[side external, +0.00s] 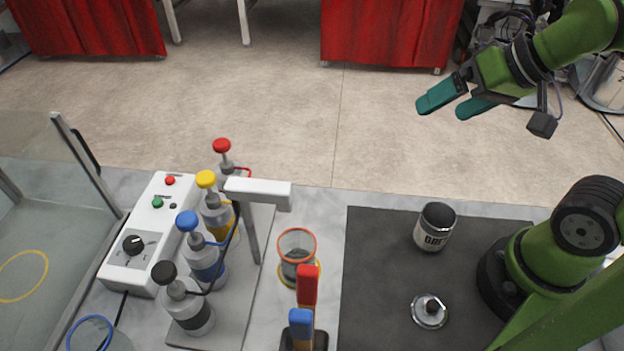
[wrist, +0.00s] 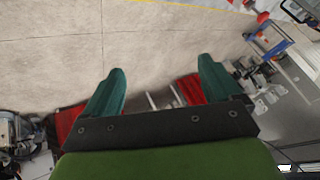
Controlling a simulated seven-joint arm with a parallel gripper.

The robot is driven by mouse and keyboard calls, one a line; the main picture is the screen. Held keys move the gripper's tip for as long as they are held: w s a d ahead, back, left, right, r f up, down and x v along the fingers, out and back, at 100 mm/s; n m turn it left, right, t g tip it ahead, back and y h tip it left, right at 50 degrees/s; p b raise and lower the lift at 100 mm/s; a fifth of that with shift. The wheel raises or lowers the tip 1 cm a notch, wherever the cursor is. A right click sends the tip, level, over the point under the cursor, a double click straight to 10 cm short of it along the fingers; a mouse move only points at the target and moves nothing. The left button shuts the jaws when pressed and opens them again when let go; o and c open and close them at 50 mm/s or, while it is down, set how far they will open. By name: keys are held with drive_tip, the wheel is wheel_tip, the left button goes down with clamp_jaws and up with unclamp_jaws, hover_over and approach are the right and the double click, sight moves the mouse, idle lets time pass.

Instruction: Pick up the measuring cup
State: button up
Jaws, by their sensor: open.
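A clear cup with an orange rim (side external: 297,243) stands upright on the marble table, right of the dispenser nozzle; it appears to be the measuring cup. A yellow ring shows around its base, and dark stuff shows low inside or behind it. Another clear cup with a blue rim (side external: 92,334) is partly cut off at the lower left. My gripper (side external: 441,109) is raised at the upper right, open and empty, well away from both cups. In the wrist view my gripper (wrist: 162,68) has its teal fingers spread with nothing between them. No cup can be made out there.
Pump bottles and a white dispenser arm (side external: 258,190) stand left of the orange-rimmed cup. Red- and blue-handled tools (side external: 307,285) stand close in front of it. A dark mat (side external: 375,270) holds a labelled jar (side external: 434,232) and a metal lid (side external: 429,313). A control box (side external: 145,230) is left.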

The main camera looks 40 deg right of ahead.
drive_tip(key=m+g+y, duration=0.9)
drive_tip(key=g, duration=0.3)
approach(306, 245)
drive_tip(key=d, duration=0.2)
drive_tip(key=d+f, duration=0.1)
drive_tip(key=d, duration=0.3)
drive_tip(key=shift+d+f, duration=0.15)
drive_tip(key=shift+f, duration=0.15)
drive_tip(key=shift+g+y, duration=0.3)
drive_tip(key=shift+y, duration=0.5)
drive_tip(key=a, duration=0.3)
drive_tip(key=s+a+f, duration=0.1)
drive_tip(key=a, duration=0.3)
drive_tip(key=s+a+f, duration=0.1)
drive_tip(key=a, duration=0.2)
drive_tip(key=shift+s+a, duration=0.2)
drive_tip(key=shift+a, duration=0.05)
drive_tip(key=shift+w+f+x, duration=0.1)
drive_tip(key=shift+w+x, duration=0.05)
drive_tip(key=shift+x, duration=1.4)
drive_tip(key=shift+w+f+x, duration=0.15)
drive_tip(key=shift+w+x, duration=0.05)
drive_tip(key=shift+x, duration=1.3)
